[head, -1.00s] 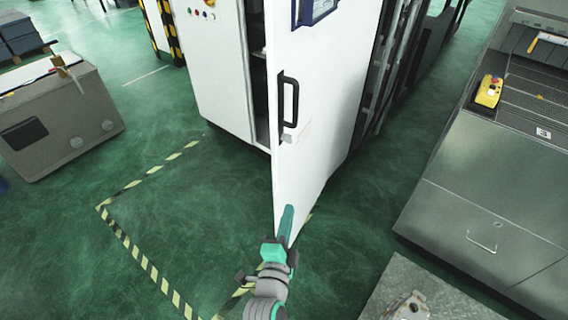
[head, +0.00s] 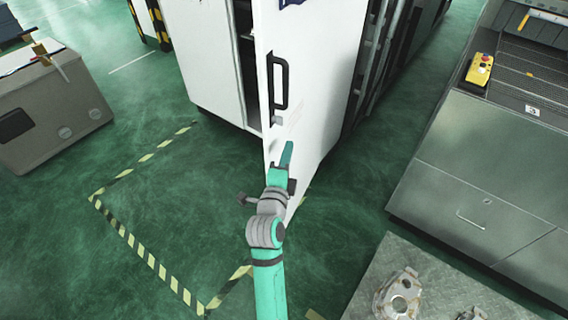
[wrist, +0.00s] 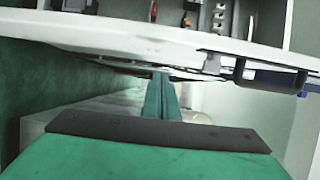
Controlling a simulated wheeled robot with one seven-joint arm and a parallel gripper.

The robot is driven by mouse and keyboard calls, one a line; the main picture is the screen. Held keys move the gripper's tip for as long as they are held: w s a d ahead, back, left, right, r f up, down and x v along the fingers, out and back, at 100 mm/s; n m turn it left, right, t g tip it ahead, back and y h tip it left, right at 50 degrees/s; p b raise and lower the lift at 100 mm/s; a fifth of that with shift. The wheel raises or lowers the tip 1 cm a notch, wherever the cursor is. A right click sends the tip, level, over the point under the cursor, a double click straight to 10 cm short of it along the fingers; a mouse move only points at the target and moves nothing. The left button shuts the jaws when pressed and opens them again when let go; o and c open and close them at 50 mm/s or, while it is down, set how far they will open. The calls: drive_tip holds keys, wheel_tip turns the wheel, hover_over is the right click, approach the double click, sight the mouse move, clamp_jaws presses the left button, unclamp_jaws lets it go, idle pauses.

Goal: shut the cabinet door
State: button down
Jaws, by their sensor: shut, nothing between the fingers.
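The white cabinet door (head: 315,80) stands partly open, with a dark gap between it and the cabinet (head: 212,65). Its black handle (head: 278,80) is near the free edge. My gripper (head: 287,153) is shut and empty, at the door's outer face below the handle. In the wrist view the closed fingers (wrist: 161,95) point at the door (wrist: 130,42), seen nearly edge-on; whether they touch it I cannot tell. The handle (wrist: 270,75) shows at right there, with shelves and components of the interior beyond the door.
A grey machine (head: 480,170) with a yellow control box (head: 480,68) stands at right. A grey plate (head: 365,297) with castings (head: 400,293) is at lower right. A beige cabinet (head: 55,110) stands at left. The striped-tape floor area (head: 165,215) is clear.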

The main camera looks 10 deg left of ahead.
sight(275, 146)
drive_tip(key=shift+w+a, duration=0.3)
drive_tip(key=shift+a, duration=0.3)
drive_tip(key=shift+w+a, duration=0.35)
drive_tip(key=shift+a, duration=0.3)
drive_tip(key=shift+w+a, duration=0.3)
drive_tip(key=shift+a, duration=0.3)
